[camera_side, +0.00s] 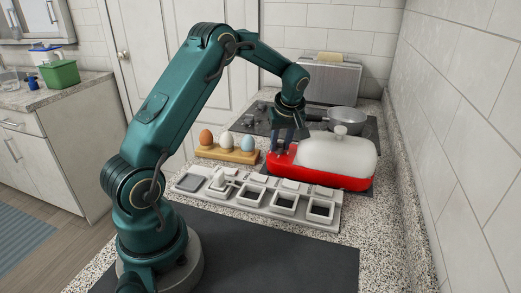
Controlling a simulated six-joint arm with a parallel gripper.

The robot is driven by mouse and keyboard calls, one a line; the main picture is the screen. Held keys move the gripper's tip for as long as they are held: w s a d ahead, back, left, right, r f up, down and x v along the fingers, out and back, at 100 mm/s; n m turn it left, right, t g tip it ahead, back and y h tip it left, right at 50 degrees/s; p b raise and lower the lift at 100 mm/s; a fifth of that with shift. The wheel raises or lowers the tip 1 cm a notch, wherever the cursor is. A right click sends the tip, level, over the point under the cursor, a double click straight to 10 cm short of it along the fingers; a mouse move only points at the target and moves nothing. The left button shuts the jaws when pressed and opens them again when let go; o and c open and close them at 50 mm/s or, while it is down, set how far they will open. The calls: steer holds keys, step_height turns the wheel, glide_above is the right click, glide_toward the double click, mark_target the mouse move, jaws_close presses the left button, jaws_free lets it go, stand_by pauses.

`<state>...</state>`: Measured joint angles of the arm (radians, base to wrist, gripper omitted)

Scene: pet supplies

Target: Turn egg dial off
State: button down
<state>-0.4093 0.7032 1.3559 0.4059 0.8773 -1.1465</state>
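Three eggs, brown (206,137), cream (227,140) and pale blue (247,143), stand in a wooden holder (225,154) to the left.
A grey tray (250,206) with several square compartments lies in front of the red appliance. A tiled wall (455,120) bounds the right side. The dark mat (270,250) in front is clear.

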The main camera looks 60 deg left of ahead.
mark_target(281, 143)
steer(key=shift+w+n+g, duration=0.15)
steer(key=shift+n+g, duration=0.35)
steer(key=shift+n, duration=1)
steer(key=c, duration=0.9)
jaws_free()
steer(key=shift+v, duration=2.6)
